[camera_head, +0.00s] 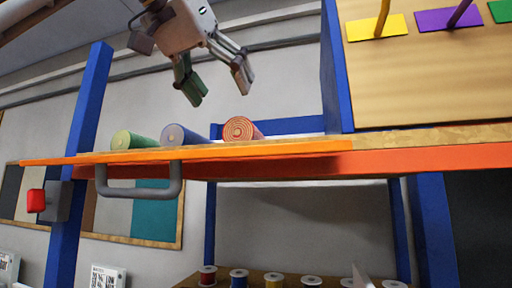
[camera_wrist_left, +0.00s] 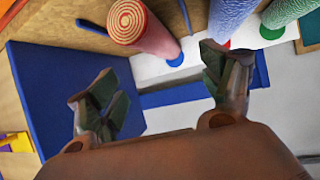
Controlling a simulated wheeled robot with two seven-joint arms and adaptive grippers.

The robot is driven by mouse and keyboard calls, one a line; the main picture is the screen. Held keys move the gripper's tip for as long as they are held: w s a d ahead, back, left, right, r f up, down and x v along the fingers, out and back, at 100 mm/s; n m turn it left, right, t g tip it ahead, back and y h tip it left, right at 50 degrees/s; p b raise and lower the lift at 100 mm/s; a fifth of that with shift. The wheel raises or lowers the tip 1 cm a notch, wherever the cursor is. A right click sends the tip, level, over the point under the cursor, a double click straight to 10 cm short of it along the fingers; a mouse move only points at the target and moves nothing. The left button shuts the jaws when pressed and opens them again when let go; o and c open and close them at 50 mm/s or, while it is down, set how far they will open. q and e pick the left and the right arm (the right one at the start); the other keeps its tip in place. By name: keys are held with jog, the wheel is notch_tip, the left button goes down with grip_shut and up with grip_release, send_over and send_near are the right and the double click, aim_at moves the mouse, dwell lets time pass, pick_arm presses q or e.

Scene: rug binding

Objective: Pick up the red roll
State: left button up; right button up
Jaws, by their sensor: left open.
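The red roll (camera_head: 239,129) lies on the shelf, its spiral-wound end facing me. It also shows at the top of the left wrist view (camera_wrist_left: 140,25). My left gripper (camera_head: 217,89) hangs above the shelf, up and slightly left of the red roll in the head view. Its fingers are apart and empty, with clear space between them and the roll. In the left wrist view the two fingers of the gripper (camera_wrist_left: 160,82) are spread wide, below the red roll in the picture. My right gripper is not seen.
A blue-grey roll (camera_head: 178,135) and a green roll (camera_head: 133,140) lie left of the red one. A blue upright panel (camera_head: 335,70) stands to its right. The shelf has an orange front edge (camera_head: 250,151) and a grey handle (camera_head: 138,192). Several thread spools stand below.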

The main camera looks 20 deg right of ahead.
pick_arm(q)
jog(key=p+x, duration=0.1)
jog(key=x, duration=0.7)
jog(key=shift+d+r, duration=0.1)
jog(key=shift+d, duration=0.05)
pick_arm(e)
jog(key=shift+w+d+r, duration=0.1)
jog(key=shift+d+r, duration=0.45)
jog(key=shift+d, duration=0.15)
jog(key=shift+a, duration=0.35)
pick_arm(q)
jog(key=shift+p+x, duration=0.45)
jog(key=shift+x, duration=0.35)
jog(key=shift+w+d+p, duration=0.35)
jog(key=shift+w+d, duration=0.15)
jog(key=shift+d, duration=0.3)
jog(key=shift+x, duration=0.75)
jog(key=shift+f, duration=0.3)
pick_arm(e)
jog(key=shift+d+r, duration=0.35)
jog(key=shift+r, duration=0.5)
pick_arm(q)
jog(key=shift+c, duration=0.4)
